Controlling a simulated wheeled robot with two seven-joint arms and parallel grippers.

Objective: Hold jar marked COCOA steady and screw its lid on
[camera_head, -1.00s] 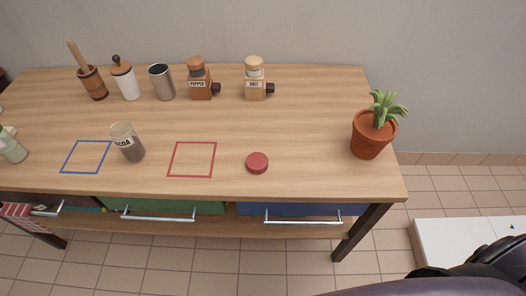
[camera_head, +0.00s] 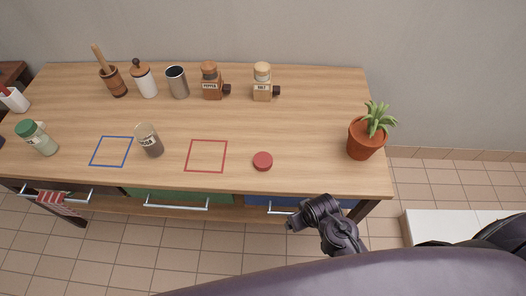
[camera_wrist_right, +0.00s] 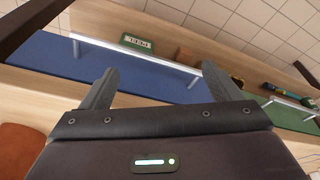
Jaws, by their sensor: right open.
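The COCOA jar (camera_head: 150,141) is glass with dark contents and stands without a lid on the table between the blue and red outlined squares. A round red lid (camera_head: 262,161) lies flat on the table, right of the red square. My right arm shows at the lower middle of the head view, in front of the table's front edge; its fingertips are not clear there. In the right wrist view my right gripper (camera_wrist_right: 157,88) is open and empty, facing the blue drawer front. My left gripper is in neither current view.
Blue square (camera_head: 111,152) and red square (camera_head: 206,156) are outlined on the table (camera_head: 320,120). A green-lidded jar (camera_head: 37,138) stands at left. Pepper mill (camera_head: 211,81), salt mill (camera_head: 262,82) and other containers line the back. A potted plant (camera_head: 366,138) stands at right.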

